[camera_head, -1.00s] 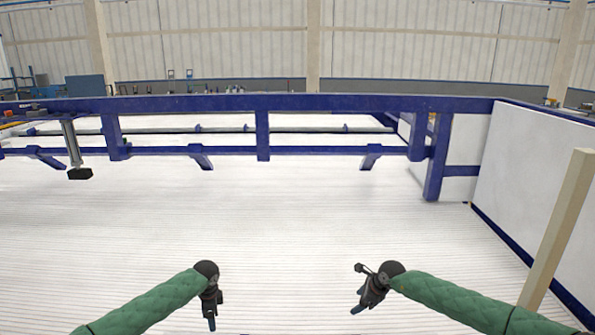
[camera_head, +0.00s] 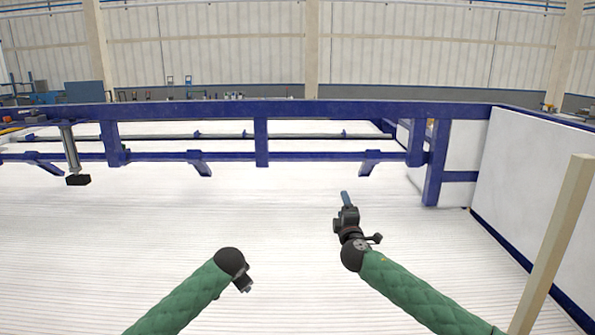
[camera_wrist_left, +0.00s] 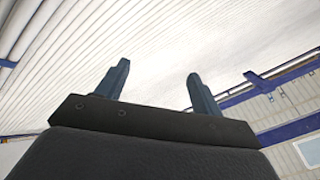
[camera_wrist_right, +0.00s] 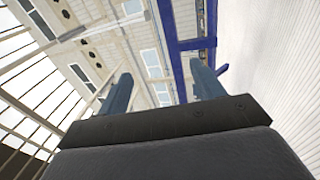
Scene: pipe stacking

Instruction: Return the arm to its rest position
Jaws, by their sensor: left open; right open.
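My right gripper (camera_head: 345,198) points away from me over the white ribbed floor in the head view, with nothing in it. In the right wrist view its two blue-grey fingers (camera_wrist_right: 158,92) stand apart with empty space between them. My left arm comes in at the lower left of the head view, and part of my left gripper (camera_head: 246,286) shows beyond the dark wrist joint; its fingertips are hard to make out there. In the left wrist view the two fingers (camera_wrist_left: 160,85) are apart and hold nothing.
A long blue metal frame (camera_head: 262,140) spans the view ahead. A white panel (camera_head: 535,200) and a pale upright post (camera_head: 553,240) stand at the right, near my right arm. A grey rod with a black foot (camera_head: 78,180) hangs at the left. The floor (camera_head: 200,215) between is clear.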

